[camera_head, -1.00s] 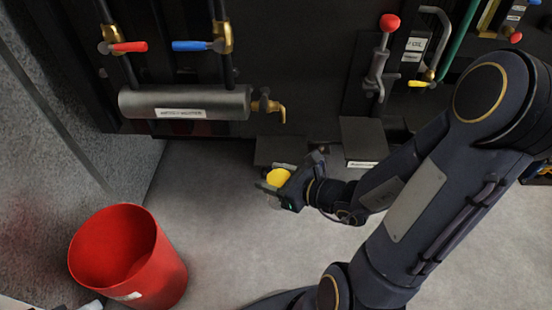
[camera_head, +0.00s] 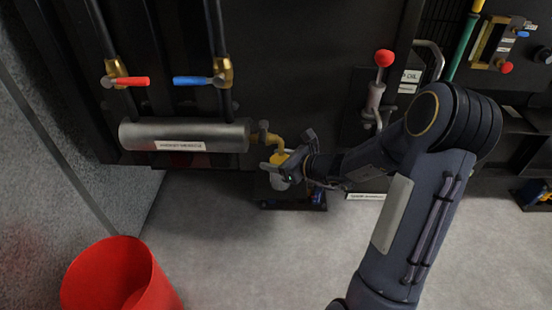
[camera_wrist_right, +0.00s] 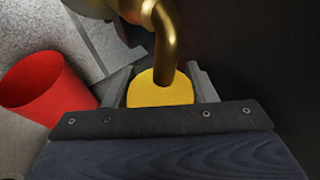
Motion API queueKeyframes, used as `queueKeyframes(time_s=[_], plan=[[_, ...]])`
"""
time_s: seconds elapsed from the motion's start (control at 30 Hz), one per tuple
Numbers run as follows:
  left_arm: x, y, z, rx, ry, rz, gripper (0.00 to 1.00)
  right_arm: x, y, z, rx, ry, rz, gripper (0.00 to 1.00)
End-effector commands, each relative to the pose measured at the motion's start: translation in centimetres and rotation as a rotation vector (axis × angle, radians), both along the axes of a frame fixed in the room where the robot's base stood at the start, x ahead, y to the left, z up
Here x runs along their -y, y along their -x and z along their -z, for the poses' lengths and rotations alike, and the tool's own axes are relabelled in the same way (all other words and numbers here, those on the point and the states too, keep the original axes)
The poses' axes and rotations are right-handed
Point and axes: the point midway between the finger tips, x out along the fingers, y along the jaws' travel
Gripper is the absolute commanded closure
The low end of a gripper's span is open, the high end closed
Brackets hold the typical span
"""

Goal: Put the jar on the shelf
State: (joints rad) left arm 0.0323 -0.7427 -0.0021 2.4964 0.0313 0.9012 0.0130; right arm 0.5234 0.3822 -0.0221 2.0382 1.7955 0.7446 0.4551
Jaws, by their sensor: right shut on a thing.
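The jar (camera_head: 279,183) has a pale body and a yellow top, and it is in my right gripper (camera_head: 281,165). Its yellow top (camera_wrist_right: 160,90) sits between the two fingers in the right wrist view. A brass tap spout (camera_wrist_right: 167,45) overlaps the yellow top there; whether they touch I cannot tell. In the head view the jar is just below the tap (camera_head: 264,138), above a low dark ledge (camera_head: 266,200) at the machine's foot. I cannot tell whether the jar touches it, or whether it is the shelf. My left gripper is not in view.
A grey cylinder (camera_head: 185,135) with a label is left of the tap, with red (camera_head: 125,81) and blue (camera_head: 192,80) valve handles above. A red bucket (camera_head: 120,278) stands at lower left. A red-knobbed lever (camera_head: 383,58) is at right. Grey floor (camera_head: 240,260) is clear.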

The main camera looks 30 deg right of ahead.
Motion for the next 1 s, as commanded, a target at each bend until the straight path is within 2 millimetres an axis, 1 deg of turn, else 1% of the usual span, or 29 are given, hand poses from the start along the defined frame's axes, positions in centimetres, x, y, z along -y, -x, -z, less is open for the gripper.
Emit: queueKeyframes(time_s=[0.07,0.1,0.37,0.5,0.53,0.57,0.6,0.83,0.93,1.0], plan=[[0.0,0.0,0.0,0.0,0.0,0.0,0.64,0.47,-0.79,-0.01,0.001,0.0,0.0,0.87],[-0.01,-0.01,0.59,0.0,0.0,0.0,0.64,0.4,-0.67,0.4,0.001,0.0,0.0,0.87],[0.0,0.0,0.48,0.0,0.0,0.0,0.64,0.36,-0.61,0.19,0.001,0.0,0.0,0.87],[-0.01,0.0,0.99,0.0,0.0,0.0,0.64,0.35,-0.6,0.69,0.001,0.0,0.0,0.87],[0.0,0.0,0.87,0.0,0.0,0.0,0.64,0.35,-0.59,0.57,0.001,0.0,0.0,0.46],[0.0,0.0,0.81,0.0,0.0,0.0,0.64,0.35,-0.59,0.51,0.0,0.0,0.0,0.43],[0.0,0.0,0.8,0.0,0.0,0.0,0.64,0.35,-0.59,0.51,0.0,0.0,0.0,0.4],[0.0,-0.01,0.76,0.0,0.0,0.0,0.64,0.35,-0.58,0.47,0.0,0.0,0.0,0.4],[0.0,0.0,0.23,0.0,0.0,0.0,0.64,0.35,-0.58,-0.05,0.001,0.0,0.0,0.4],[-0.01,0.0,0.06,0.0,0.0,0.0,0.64,0.74,0.03,-0.22,-0.001,0.001,0.002,0.4]])
